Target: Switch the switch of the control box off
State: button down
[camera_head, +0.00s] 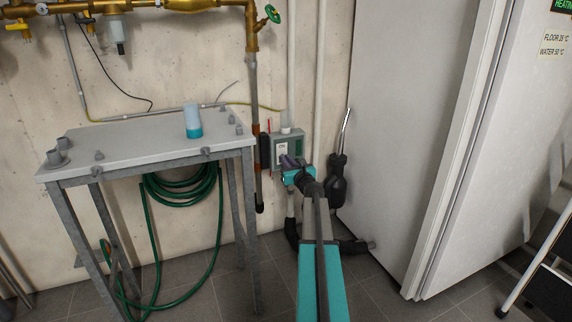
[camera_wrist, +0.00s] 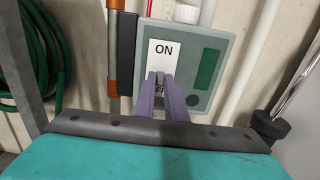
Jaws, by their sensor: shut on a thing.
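The control box (camera_wrist: 226,45) is a grey-green box low on the wall, with a white label plate reading ON at the top. Lower letters are mostly hidden behind my fingers. A dark green panel is on its right side. The box also shows in the head view (camera_head: 299,140), partly covered by my arm. My gripper (camera_wrist: 162,80) is at the lower part of the white plate, its purple fingers closed together on the small switch (camera_wrist: 160,77), which is mostly hidden between them. My gripper also shows in the head view (camera_head: 290,162).
A metal table (camera_head: 130,140) with a blue-white cup (camera_head: 193,120) stands to the left, a green hose (camera_head: 183,192) hanging below it. A large white cabinet (camera_head: 400,130) is at the right.

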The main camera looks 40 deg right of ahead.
jog(key=shift+f+b, duration=0.3)
jog(key=shift+b, duration=0.95)
jog(key=shift+r+t+b, duration=0.1)
jog(key=shift+t+b, duration=0.2)
jog(key=shift+b, duration=0.1)
jog(key=c, duration=1.8)
grip_release()
jog(key=shift+s, duration=0.1)
jog(key=p+v, duration=0.4)
jog(key=v, duration=0.9)
jog(key=shift+s+a, duration=0.25)
